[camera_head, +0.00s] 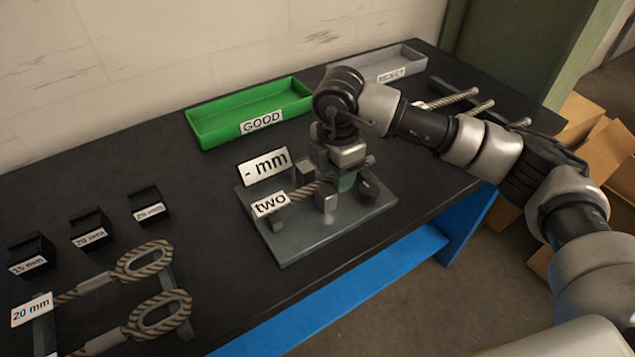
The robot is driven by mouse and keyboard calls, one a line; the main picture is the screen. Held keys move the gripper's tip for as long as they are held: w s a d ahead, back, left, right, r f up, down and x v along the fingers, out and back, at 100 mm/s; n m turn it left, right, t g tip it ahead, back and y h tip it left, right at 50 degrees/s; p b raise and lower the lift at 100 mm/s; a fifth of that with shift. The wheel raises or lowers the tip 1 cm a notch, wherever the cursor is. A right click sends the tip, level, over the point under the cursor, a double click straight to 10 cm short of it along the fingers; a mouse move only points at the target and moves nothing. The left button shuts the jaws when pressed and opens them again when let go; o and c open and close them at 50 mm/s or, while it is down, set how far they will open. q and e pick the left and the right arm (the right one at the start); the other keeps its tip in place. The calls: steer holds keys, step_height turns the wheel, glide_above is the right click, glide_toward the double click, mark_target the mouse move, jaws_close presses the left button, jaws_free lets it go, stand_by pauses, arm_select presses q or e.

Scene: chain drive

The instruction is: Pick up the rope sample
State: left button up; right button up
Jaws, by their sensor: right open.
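A short twisted tan rope sample (307,189) lies across a grey metal fixture (350,222) in the middle of the table. Its left end is by the "two" label, and its right part is hidden behind my gripper. My right gripper (346,197) points down over the fixture at the rope's right part, with its fingers apart. I cannot tell whether the fingers touch the rope. More rope pieces (456,99) lie on a rack at the far right. Looped ropes (148,258) rest at the front left by a "20 mm" label. My left gripper is not in view.
A green "GOOD" tray (205,128) and a grey "REJECT" tray (412,56) stand at the back. Several small black labelled blocks (90,228) stand at the left. A "- mm" sign (265,167) stands on the fixture. The table's front edge is close to the fixture.

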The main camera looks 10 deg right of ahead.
steer(key=shift+c, duration=0.5)
jaws_close()
steer(key=shift+r, duration=0.1)
steer(key=shift+r, duration=0.1)
steer(key=shift+w+r, duration=0.1)
steer(key=shift+r, duration=0.2)
step_height(320, 180, up, 4)
steer(key=shift+d+f+b, duration=0.1)
steer(key=shift+f+b, duration=0.15)
steer(key=shift+b, duration=0.2)
steer(key=s+d+r+b, duration=0.1)
steer(key=s+d+r, duration=0.5)
steer(key=d, duration=0.3)
steer(key=shift+s+r, duration=0.35)
steer(key=shift+s, duration=0.2)
